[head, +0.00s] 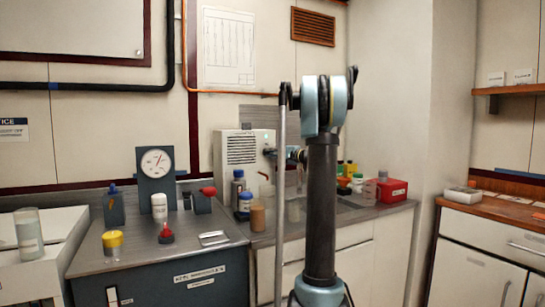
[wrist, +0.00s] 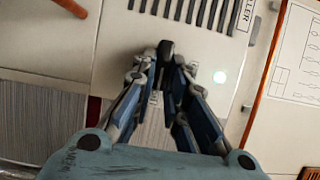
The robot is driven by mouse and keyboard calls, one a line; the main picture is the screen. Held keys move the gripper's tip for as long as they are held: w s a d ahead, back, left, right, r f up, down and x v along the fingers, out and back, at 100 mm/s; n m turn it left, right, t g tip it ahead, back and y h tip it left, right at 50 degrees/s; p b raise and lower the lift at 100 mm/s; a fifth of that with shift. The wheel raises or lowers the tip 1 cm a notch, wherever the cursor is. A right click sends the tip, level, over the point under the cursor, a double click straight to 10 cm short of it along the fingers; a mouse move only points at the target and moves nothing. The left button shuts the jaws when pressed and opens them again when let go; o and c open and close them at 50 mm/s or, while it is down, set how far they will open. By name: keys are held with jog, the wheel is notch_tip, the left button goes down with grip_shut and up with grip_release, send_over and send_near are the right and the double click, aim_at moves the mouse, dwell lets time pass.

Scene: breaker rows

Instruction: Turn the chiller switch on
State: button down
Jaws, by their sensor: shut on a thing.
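The chiller (head: 240,150) is a white box with a dark grille, standing on the back counter in the head view. In the wrist view its pale front panel (wrist: 110,55) fills the upper middle, with vent slots and part of a label ending in "LLER". My gripper (head: 270,152) reaches the right part of its front. In the wrist view my gripper (wrist: 165,62) is shut on a small black switch (wrist: 166,48), mostly hidden between the fingertips. A pale round light (wrist: 220,77) shows on the panel beside the fingers. The switch's position is hard to tell.
Bottles (head: 238,186) and a tan jar (head: 257,216) stand on the counter below the chiller. A red box (head: 392,190) and several small containers stand to the right. A gauge (head: 155,163) stands on the left bench. My arm hides part of the counter.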

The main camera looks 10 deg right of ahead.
jog(key=shift+w+d, duration=0.1)
jog(key=shift+w, duration=0.15)
jog(key=c, duration=2)
grip_release()
jog(key=o, duration=0.4)
jog(key=shift+w+f, duration=0.1)
jog(key=shift+w, duration=0.05)
jog(key=shift+s+d, duration=0.15)
jog(key=shift+s, duration=0.25)
jog(key=v, duration=1.1)
jog(key=shift+d+f, duration=0.1)
